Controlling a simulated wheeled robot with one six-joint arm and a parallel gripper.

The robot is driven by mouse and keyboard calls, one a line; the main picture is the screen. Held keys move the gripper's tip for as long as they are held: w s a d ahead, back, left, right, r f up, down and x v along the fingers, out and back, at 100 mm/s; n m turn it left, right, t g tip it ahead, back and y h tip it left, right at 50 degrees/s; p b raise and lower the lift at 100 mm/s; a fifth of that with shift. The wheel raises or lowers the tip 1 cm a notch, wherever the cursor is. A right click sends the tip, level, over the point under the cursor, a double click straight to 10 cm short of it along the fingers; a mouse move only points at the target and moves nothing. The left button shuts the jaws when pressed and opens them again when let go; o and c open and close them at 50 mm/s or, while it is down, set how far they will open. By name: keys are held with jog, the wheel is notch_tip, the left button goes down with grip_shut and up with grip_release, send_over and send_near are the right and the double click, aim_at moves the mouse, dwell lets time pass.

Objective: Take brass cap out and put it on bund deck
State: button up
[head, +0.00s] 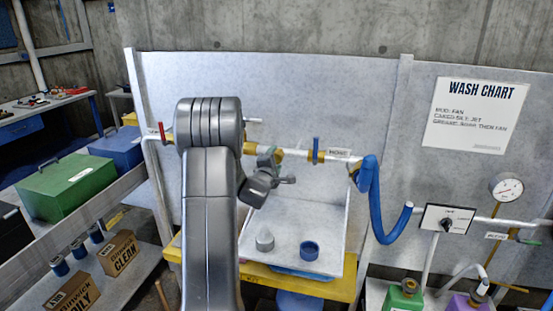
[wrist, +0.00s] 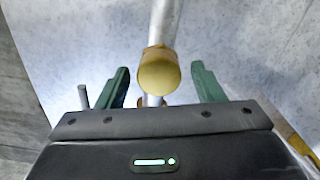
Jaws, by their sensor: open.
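The brass cap (wrist: 158,72) is a short yellow cylinder on the end of a pale pipe in the wrist view. My gripper (wrist: 160,67) is open, with one green finger on each side of the cap and a visible gap to both. In the head view my gripper (head: 269,158) is at the white pipe, just right of my arm. The cap is hard to tell from the other brass fittings there. A yellow deck (head: 345,288) under the white tray may be the bund deck; its left part is behind my arm.
A blue coiled hose (head: 372,205) hangs to the right of my gripper. A red-handled valve (head: 162,133) and a blue-handled valve (head: 316,150) stand on the pipe.

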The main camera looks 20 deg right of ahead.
jog(key=shift+r+m+b, duration=0.1)
jog(key=shift+m+b, duration=7.05)
jog(key=shift+m, duration=3.15)
